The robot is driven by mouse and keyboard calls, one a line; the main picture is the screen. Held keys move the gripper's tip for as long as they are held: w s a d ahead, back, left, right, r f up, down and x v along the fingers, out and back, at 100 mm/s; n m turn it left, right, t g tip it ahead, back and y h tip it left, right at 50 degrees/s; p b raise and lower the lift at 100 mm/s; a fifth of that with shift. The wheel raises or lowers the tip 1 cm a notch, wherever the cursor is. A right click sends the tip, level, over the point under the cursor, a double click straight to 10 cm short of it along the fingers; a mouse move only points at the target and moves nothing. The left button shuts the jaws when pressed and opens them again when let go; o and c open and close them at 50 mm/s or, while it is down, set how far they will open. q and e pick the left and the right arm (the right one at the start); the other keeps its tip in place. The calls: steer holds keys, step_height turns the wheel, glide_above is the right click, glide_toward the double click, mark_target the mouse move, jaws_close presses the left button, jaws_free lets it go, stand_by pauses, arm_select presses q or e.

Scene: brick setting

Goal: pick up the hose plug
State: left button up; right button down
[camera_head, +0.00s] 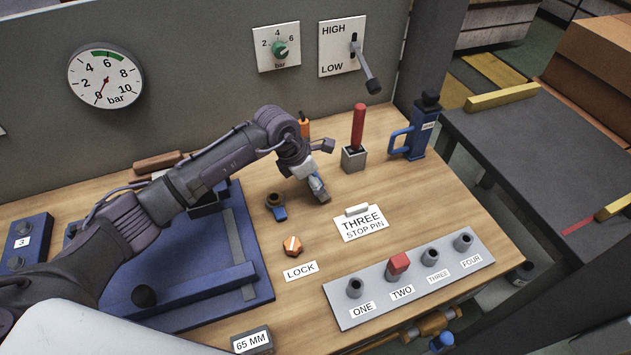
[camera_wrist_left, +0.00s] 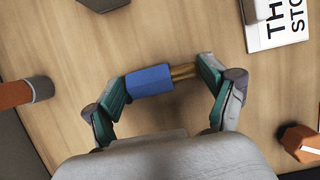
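The hose plug (camera_wrist_left: 150,81), a blue block with a brass pin, lies between the fingers of my left gripper (camera_wrist_left: 164,78) in the left wrist view. Its blue end is by the left finger and its brass end passes partly behind the right finger. The fingers stand apart, about the plug's length. I cannot tell whether they touch it. In the head view my left gripper (camera_head: 317,188) is low over the wooden bench, and the plug is hard to separate from the fingers. My right gripper is not in view.
The orange lock knob (camera_head: 292,246) and stop pin card (camera_head: 361,222) are close by. A red-handled lever (camera_head: 358,128) and blue bottle-like tool (camera_head: 418,135) stand behind. A grey socket plate (camera_head: 410,278) lies in front.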

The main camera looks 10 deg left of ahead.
arm_select(q)
steer(key=c, duration=0.8)
steer(key=shift+r, duration=0.1)
